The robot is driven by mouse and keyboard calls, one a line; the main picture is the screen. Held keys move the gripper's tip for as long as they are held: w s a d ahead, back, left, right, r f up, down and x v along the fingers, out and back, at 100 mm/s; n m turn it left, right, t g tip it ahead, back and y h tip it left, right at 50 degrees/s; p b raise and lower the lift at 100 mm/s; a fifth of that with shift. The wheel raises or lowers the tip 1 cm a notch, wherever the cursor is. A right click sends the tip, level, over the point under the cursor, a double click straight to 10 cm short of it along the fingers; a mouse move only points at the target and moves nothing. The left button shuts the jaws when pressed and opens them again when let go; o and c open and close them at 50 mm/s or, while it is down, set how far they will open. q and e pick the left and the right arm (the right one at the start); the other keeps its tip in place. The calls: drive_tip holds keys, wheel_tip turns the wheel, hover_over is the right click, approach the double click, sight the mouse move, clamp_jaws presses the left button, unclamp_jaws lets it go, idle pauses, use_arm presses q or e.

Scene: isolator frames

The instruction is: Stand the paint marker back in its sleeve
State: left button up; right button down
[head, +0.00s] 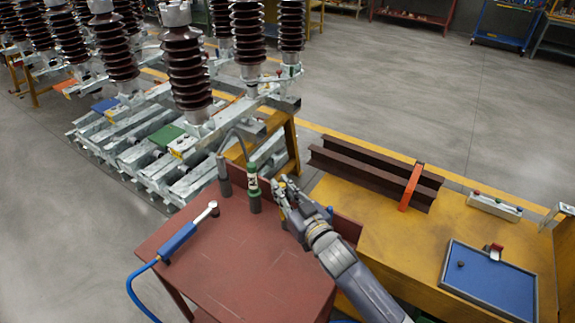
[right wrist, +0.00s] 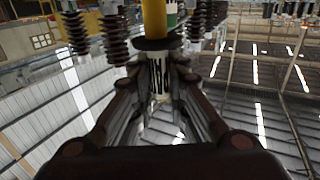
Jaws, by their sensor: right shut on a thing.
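My right gripper (head: 279,190) is above the red-brown table's right side, its fingers pointing up and left. In the right wrist view the gripper (right wrist: 160,82) is shut on a paint marker (right wrist: 158,78) with a white body and black print, a black collar and a yellow part. In the head view the held marker is mostly hidden by the fingers. A green and white marker (head: 253,182) stands upright, with a dark lower part, just left of the gripper and apart from it. A dark grey cylinder (head: 224,177), perhaps a sleeve, stands farther left. My left gripper is out of view.
A blue-handled tool (head: 180,240) with a cable lies on the red-brown table (head: 235,265), whose front is clear. A yellow bench (head: 390,240) on the right holds dark beams (head: 370,172) and a blue tray (head: 490,280). Ribbed insulators (head: 190,75) stand behind.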

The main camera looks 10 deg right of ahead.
drive_tip(key=w+d+b, duration=0.2)
drive_tip(key=w, duration=0.3)
drive_tip(key=shift+w+d+f, duration=0.2)
drive_tip(key=shift+d+f, duration=0.1)
drive_tip(key=shift+d, duration=0.05)
drive_tip(key=shift+p, duration=0.3)
idle(0.5)
idle(0.4)
wheel_tip(320, 180, down, 10)
drive_tip(key=b, duration=0.8)
drive_tip(key=shift+f, duration=0.25)
idle(0.8)
